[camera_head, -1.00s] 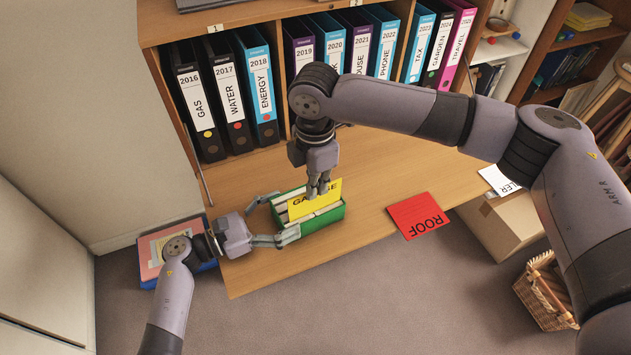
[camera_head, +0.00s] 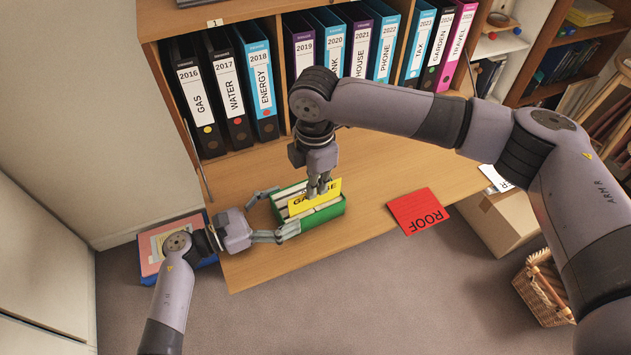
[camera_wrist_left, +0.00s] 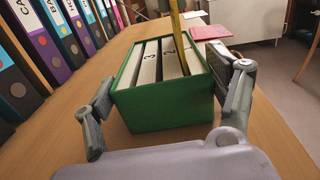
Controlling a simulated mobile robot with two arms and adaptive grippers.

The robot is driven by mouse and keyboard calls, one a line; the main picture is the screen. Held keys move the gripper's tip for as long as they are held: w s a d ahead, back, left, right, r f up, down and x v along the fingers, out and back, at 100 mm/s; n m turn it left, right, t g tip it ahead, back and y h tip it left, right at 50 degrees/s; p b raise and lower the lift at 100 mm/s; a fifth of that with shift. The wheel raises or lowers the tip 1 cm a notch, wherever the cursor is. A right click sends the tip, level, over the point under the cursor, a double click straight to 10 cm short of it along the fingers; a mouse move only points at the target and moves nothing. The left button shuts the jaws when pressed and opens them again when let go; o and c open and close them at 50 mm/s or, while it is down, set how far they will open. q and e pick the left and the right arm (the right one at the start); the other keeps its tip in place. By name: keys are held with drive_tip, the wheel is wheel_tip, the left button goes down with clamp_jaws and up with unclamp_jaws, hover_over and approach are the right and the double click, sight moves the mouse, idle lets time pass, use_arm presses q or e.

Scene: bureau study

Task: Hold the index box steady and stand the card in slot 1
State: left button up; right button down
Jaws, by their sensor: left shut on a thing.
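The green index box (camera_head: 322,220) stands on the desk, with white dividers inside. In the left wrist view the green box (camera_wrist_left: 165,108) is between my left gripper's fingers, and numbered dividers (camera_wrist_left: 149,62) show. My left gripper (camera_head: 276,214) is shut on the box, one finger on each side. My right gripper (camera_head: 319,188) points down over the box and is shut on the yellow card (camera_head: 302,205). The card is upright, its lettering partly covered by the fingers. Its lower part (camera_wrist_left: 178,38) is down among the dividers; I cannot tell whether it touches the bottom.
A red ROOF card (camera_head: 418,211) lies on the desk to the right of the box. Binders (camera_head: 232,95) fill the shelf behind. A cardboard box (camera_head: 505,222) and wicker basket (camera_head: 540,290) stand at the right. The desk front edge is close to the box.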

drive_tip(key=shift+f, duration=0.7)
idle(0.3)
drive_tip(key=c, duration=1.9)
unclamp_jaws()
drive_tip(key=shift+o, duration=0.4)
drive_tip(key=o, duration=0.5)
drive_tip(key=shift+r, duration=0.15)
drive_tip(key=shift+r, duration=3.9)
